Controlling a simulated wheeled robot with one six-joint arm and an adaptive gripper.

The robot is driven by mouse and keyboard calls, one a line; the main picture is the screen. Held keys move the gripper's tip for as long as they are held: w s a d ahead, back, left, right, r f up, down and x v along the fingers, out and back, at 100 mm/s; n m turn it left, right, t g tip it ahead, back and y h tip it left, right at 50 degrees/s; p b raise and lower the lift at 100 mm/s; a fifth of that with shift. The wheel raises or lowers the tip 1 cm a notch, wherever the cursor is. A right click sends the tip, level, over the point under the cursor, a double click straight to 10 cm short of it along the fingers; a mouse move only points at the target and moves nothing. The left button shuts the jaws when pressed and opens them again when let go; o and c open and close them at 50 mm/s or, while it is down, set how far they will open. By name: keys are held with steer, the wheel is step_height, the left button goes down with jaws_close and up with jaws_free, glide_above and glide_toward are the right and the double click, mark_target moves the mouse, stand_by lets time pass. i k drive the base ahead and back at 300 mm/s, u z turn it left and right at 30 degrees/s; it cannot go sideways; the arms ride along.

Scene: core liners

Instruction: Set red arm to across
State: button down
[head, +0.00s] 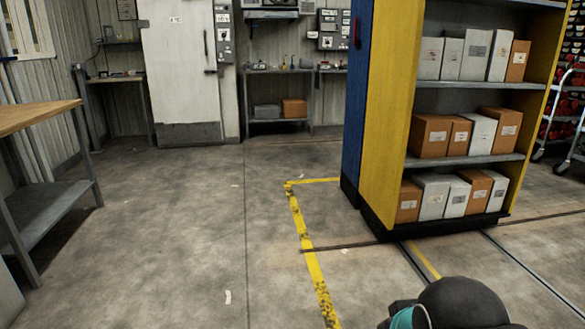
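A small red handle (357,30) shows on the blue end panel (356,95) of a tall shelf unit, near the top of the view. It looks roughly upright, but it is seen at a steep angle and is small. I cannot tell whether it is the red arm. Small fittings (285,64) stand on the back bench, too small to tell their parts or settings. My gripper is not in view; only a dark rounded part of my arm with a teal band shows at the bottom right.
The yellow-sided shelf unit (391,110) holds boxes and stands on floor rails (530,271). A white door (181,75) is at the back. A wooden-topped workbench (32,115) stands at left. A metal trolley (562,105) is at far right. The floor between is mostly clear, with yellow marking tape (311,262).

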mark_target(356, 42)
steer(key=u, duration=0.1)
steer(key=i, duration=3.7)
steer(key=z, duration=0.35)
steer(key=i, duration=1.2)
steer(key=z, duration=0.15)
